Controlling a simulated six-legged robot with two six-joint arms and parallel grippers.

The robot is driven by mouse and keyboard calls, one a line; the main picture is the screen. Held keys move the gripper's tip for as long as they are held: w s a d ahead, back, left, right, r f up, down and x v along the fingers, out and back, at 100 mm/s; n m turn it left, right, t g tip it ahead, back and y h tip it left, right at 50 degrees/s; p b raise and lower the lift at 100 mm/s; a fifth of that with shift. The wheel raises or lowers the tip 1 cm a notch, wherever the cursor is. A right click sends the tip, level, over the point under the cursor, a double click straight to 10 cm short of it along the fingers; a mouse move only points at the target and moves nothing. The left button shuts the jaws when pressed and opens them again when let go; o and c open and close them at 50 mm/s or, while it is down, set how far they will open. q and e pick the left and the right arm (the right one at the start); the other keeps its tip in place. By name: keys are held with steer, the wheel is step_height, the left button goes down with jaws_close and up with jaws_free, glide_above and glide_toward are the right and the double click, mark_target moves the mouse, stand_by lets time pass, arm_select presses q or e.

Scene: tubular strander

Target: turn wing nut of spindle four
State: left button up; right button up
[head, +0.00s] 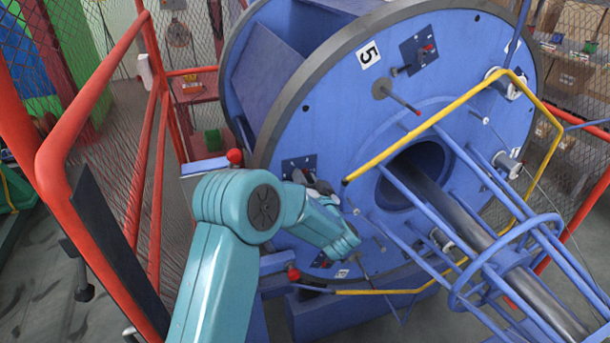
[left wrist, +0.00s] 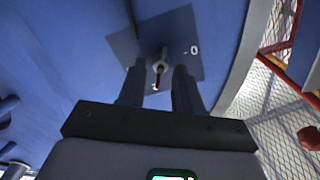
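The large blue strander disc (head: 340,110) fills the middle of the head view. A dark square plate (head: 292,165) on its lower left is partly hidden by my left arm. The left wrist view shows a dark plate (left wrist: 190,40) with a small grey fitting, seemingly the wing nut (left wrist: 160,62), with a red stem below it. My left gripper (left wrist: 159,72) is open, with one finger on each side of the fitting and visible gaps. In the head view its fingers are mostly hidden near the plate. No number four is readable. My right gripper is not in view.
A red railing (head: 100,100) with mesh stands to the left of the disc. A yellow bar (head: 440,120) and blue rods (head: 420,205) stand out in front of the disc on the right. A similar plate (head: 418,48) sits beside the label 5 (head: 369,54).

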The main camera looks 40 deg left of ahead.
arm_select(q)
steer(key=shift+a, duration=0.1)
steer(key=shift+w, duration=0.1)
steer(key=shift+c, duration=0.3)
jaws_close()
